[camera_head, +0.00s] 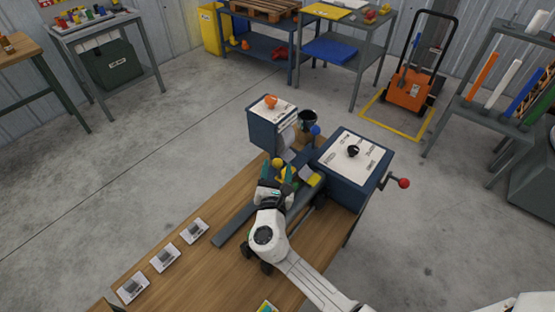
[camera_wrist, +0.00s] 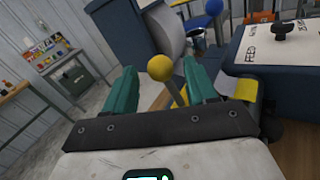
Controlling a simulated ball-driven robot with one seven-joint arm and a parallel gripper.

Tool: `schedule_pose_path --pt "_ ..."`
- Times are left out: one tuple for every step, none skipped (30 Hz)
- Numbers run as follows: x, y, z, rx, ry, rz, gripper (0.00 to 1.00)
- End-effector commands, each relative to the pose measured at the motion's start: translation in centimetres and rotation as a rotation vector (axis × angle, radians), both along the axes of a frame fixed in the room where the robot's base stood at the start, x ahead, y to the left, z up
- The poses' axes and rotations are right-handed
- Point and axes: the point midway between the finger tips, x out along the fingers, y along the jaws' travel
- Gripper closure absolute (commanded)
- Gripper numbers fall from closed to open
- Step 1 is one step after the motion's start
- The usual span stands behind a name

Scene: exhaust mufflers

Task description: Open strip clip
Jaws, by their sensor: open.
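A lever with a yellow ball knob (camera_head: 278,162) stands at the near side of the machine on the bench. My gripper (camera_head: 286,173) is open, with teal fingers. In the wrist view the fingers (camera_wrist: 159,75) stand on either side of the knob, with gaps on both sides. The lower end of the stem is hidden behind my gripper. A grey strip (camera_head: 233,225) lies on the bench, left of my arm.
A blue box with an orange knob (camera_head: 270,103) stands behind. A blue control box (camera_head: 352,165) with a black knob and a red-ended crank (camera_head: 403,183) stands right. A blue-ball lever (camera_head: 315,130) is between them. Several small cards (camera_head: 164,257) lie on the wooden bench (camera_head: 215,265).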

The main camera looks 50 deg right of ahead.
Motion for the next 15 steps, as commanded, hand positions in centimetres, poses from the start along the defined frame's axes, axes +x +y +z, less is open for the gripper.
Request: schedule_pose_path --pt "0.4 -0.7 0.1 -0.001 0.000 -0.002 0.43" --pt "0.7 -1.0 0.2 -0.002 0.000 -0.002 0.43" --pt "0.9 -1.4 0.1 -0.001 0.000 -0.002 0.43" --pt "1.1 -1.6 0.1 0.000 0.000 -0.002 0.43" --pt "1.3 -1.8 0.1 0.000 0.000 -0.002 0.43" --pt "1.4 -2.0 0.1 0.000 0.000 -0.002 0.43" --pt "1.6 -2.2 0.1 -0.001 0.000 -0.001 0.43" --pt "1.6 -2.3 0.0 -0.001 0.001 0.000 0.43" --pt "1.7 -2.4 0.0 -0.001 0.001 0.000 0.43" --pt "1.7 -2.4 0.0 0.000 0.001 0.000 0.43" --pt "1.8 -2.4 0.0 0.000 0.001 0.000 0.43" --pt "1.8 -2.5 0.0 0.001 0.001 0.000 0.43" --pt "1.8 -2.5 0.0 0.001 0.001 0.000 0.43" --pt "1.8 -2.5 0.0 0.001 0.001 0.000 0.43" --pt "1.8 -2.5 0.0 0.001 0.001 0.000 0.43"
